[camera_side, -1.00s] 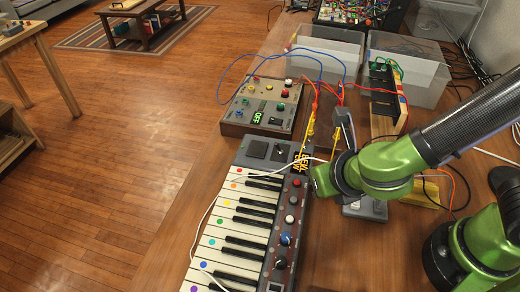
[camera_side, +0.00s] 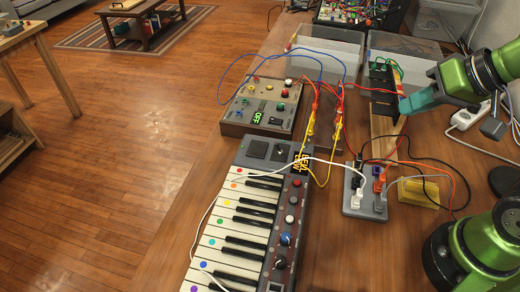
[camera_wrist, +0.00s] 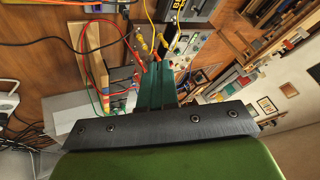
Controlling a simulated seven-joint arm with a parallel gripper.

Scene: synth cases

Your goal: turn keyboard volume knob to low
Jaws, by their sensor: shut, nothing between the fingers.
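The keyboard (camera_side: 236,240) lies on the bench with colored dots on its white keys and a small yellow-lit display. Its right-hand control strip carries a blue knob (camera_side: 285,239), a black knob (camera_side: 280,263) and several small buttons. I cannot read which knob is for volume, nor where they point. My gripper (camera_side: 405,106) has teal fingers, shut and empty, in the air at the upper right, well away from the keyboard.
A control box (camera_side: 262,106) with a green OFF display stands behind the keyboard, cables arching from it. A power strip (camera_side: 365,192) with plugs lies right of the keyboard. A yellow holder (camera_side: 418,192) stands at right.

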